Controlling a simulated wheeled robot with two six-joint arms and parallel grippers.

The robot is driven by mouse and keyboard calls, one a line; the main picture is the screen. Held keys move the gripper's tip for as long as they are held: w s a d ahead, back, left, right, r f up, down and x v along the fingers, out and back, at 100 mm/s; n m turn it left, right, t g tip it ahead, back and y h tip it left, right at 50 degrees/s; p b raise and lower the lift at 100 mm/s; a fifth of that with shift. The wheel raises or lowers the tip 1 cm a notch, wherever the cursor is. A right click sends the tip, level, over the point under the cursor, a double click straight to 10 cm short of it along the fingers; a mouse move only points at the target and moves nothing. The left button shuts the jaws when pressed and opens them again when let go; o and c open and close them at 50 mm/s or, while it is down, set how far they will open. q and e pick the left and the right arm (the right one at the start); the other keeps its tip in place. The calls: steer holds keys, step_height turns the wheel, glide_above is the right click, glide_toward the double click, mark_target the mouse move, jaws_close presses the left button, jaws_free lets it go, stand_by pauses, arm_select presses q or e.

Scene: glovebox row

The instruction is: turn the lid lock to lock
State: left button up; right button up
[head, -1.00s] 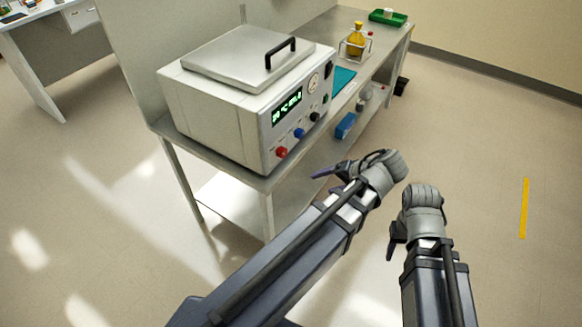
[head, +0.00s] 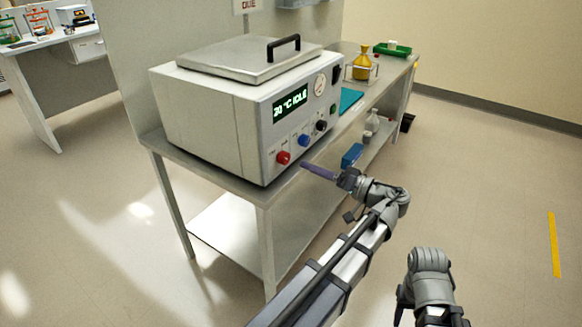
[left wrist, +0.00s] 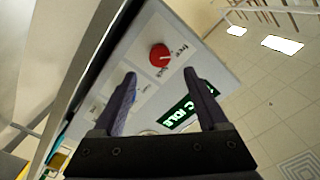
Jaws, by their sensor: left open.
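The white machine (head: 215,115) has a red knob (head: 283,157) low on its front panel. In the left wrist view the red knob (left wrist: 160,55) has the words "free" and "lock" beside it. A pale mark shows on it, too small to read its direction surely. My left gripper (head: 320,172) is open and empty, to the right of the red knob and apart from it. In the left wrist view its fingertips (left wrist: 160,76) frame the panel just below the knob. My right gripper (head: 402,305) is low, away from the machine; its fingers are mostly hidden.
A blue knob (head: 303,140) and a black knob (head: 321,125) sit close to the red one. The grey lid (head: 235,58) with a black handle is down. The bench (head: 225,187) edge runs just below the panel. Open floor lies to the right.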

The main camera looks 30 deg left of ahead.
mark_target(288, 159)
arm_select(q)
steer(key=shift+w+a, duration=0.15)
steer(key=shift+a, duration=1.8)
steer(key=shift+w+a, duration=0.15)
steer(key=shift+a, duration=1.8)
steer(key=shift+c, duration=0.2)
jaws_close()
